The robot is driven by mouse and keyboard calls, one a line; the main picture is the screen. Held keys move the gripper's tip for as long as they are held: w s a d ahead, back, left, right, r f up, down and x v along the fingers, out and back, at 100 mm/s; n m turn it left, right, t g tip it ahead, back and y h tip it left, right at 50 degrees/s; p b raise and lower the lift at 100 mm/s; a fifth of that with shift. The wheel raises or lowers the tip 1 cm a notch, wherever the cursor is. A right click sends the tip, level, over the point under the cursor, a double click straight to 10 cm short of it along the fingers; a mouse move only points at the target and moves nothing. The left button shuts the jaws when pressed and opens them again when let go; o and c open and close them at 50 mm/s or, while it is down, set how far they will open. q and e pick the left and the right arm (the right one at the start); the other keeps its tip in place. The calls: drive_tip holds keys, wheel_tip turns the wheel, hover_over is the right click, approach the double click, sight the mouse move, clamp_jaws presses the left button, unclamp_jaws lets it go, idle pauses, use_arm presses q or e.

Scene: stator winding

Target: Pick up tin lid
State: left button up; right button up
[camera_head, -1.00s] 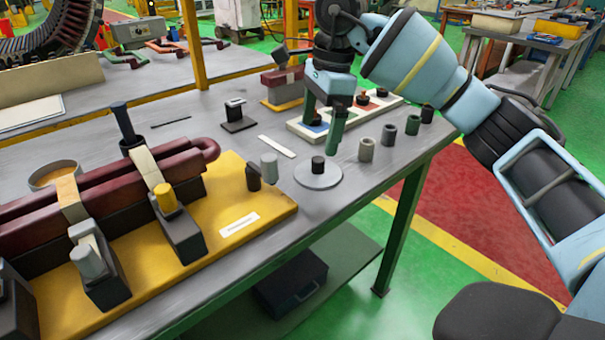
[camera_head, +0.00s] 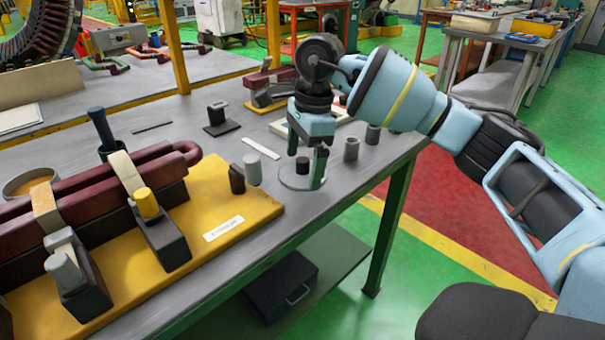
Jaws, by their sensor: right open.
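The tin lid is a flat grey disc (camera_head: 294,183) with a dark round knob (camera_head: 303,165) on top. It lies on the grey table near its front edge. My right gripper (camera_head: 306,170) points down over the lid, with its two green-tipped fingers apart on either side of the knob. I cannot tell whether the fingers touch the knob. The right gripper hides part of the lid's far side. My left gripper is not in view.
A yellow board (camera_head: 240,205) with dark red coil parts and clamps fills the left. Small grey cylinders (camera_head: 351,148) stand right of the gripper. A white tray (camera_head: 279,128) is mostly hidden behind the gripper. A white strip (camera_head: 261,148) lies on the table (camera_head: 215,150).

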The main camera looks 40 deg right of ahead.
drive_tip(key=shift+a+f, duration=0.1)
drive_tip(key=shift+f, duration=0.3)
drive_tip(key=c, duration=0.8)
drive_tip(key=shift+r, duration=0.15)
